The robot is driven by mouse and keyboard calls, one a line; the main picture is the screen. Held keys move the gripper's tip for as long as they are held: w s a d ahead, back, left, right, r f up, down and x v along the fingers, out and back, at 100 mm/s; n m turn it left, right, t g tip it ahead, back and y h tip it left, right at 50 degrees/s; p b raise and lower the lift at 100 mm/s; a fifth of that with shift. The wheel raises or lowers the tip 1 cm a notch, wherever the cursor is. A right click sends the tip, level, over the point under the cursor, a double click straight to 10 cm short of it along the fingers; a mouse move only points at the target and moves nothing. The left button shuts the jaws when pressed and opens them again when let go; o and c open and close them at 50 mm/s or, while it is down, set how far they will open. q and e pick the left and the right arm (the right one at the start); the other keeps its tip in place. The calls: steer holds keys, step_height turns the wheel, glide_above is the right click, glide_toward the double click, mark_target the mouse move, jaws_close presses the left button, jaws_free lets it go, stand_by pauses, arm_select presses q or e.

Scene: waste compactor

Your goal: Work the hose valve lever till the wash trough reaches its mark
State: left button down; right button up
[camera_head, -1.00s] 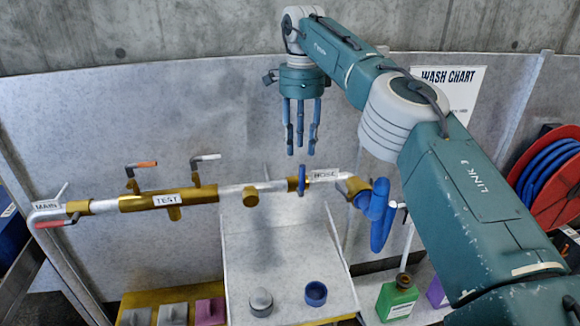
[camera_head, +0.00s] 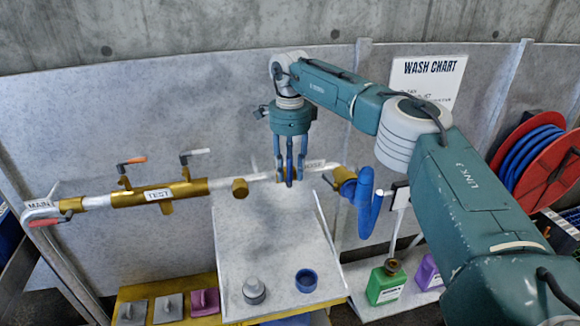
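The pipe run carries a HOSE label (camera_head: 313,165), partly hidden by my gripper. The blue hose valve lever below it is mostly hidden behind my fingers, so its angle cannot be told. My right gripper (camera_head: 290,180) points down with its blue fingers apart, at the valve on the pipe. Whether the fingers touch the lever cannot be told. No water level or mark that I can identify as the wash trough's shows. My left gripper is out of view.
Levers with orange (camera_head: 132,160) and white (camera_head: 195,152) grips stand on the TEST section, left of my gripper. A red MAIN lever (camera_head: 45,222) is farther left. A pale tray (camera_head: 275,245) below holds a grey cap and a blue ring. A green jug (camera_head: 386,284) stands right.

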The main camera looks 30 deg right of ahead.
steer(key=shift+w, duration=0.1)
jaws_close()
steer(key=shift+a+h, duration=0.3)
steer(key=shift+h, duration=0.1)
steer(key=h, duration=0.1)
steer(key=a+h, duration=0.1)
steer(key=a+g+h, duration=0.1)
steer(key=shift+w+f+h, duration=0.3)
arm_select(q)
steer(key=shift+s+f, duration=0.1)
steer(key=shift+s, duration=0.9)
arm_select(e)
steer(key=shift+h, duration=0.5)
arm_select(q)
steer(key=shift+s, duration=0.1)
